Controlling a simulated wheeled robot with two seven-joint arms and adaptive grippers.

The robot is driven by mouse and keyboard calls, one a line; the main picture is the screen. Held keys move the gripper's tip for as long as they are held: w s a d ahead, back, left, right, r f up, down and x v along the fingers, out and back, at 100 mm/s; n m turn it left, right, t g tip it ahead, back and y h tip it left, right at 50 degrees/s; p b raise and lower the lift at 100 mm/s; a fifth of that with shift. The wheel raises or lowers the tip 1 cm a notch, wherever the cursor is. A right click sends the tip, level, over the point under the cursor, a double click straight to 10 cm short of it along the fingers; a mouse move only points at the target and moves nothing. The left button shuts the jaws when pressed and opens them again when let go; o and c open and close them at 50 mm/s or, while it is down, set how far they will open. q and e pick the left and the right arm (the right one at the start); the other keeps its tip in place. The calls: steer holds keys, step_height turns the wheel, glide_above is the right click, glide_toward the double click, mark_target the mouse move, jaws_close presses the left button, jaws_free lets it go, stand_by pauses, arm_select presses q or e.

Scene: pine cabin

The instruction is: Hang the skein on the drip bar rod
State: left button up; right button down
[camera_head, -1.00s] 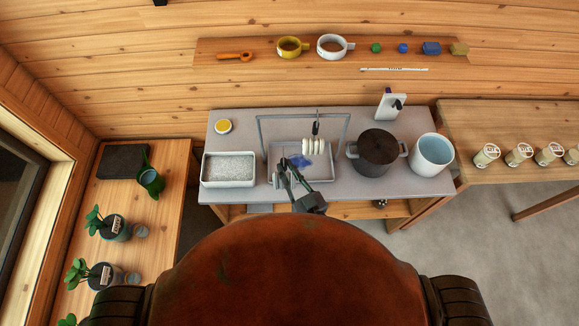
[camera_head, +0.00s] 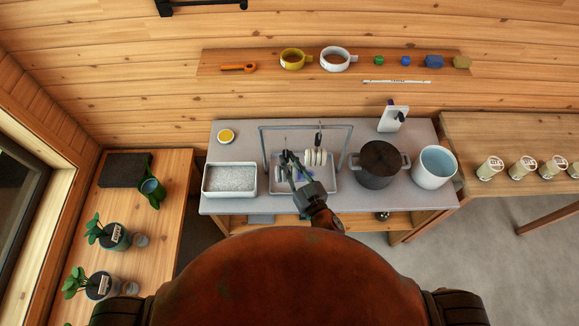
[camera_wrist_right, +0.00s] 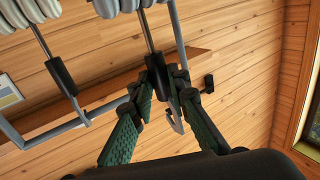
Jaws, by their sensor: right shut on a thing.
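My right gripper (camera_head: 287,157) is in front of the drip bar (camera_head: 330,127), a grey frame over a tray (camera_head: 321,187). In the right wrist view the gripper (camera_wrist_right: 172,85) is shut on the black grip of a thin rod (camera_wrist_right: 148,30) that carries a pale skein (camera_wrist_right: 122,6). A hook-like end shows just beyond the fingers; whether it touches the bar (camera_wrist_right: 100,110) cannot be told. In the head view this skein (camera_head: 279,173) is partly hidden by the gripper. Another white skein (camera_head: 314,157) hangs on a second rod (camera_head: 318,138) to the right. My left gripper is out of view.
A white basin of pale grains (camera_head: 229,180) stands left of the tray. A dark pot (camera_head: 379,164) and a white bucket (camera_head: 433,167) stand to the right. A blue item (camera_head: 304,175) lies in the tray. Jars (camera_head: 522,166) stand on the right table.

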steer(key=w+f+b, duration=0.2)
steer(key=w+b, duration=0.1)
steer(key=w, duration=0.5)
steer(key=shift+w, duration=0.25)
stand_by(0.4)
stand_by(0.4)
steer(key=c, duration=1.8)
jaws_free()
steer(key=shift+o, duration=0.2)
steer(key=v, duration=1.2)
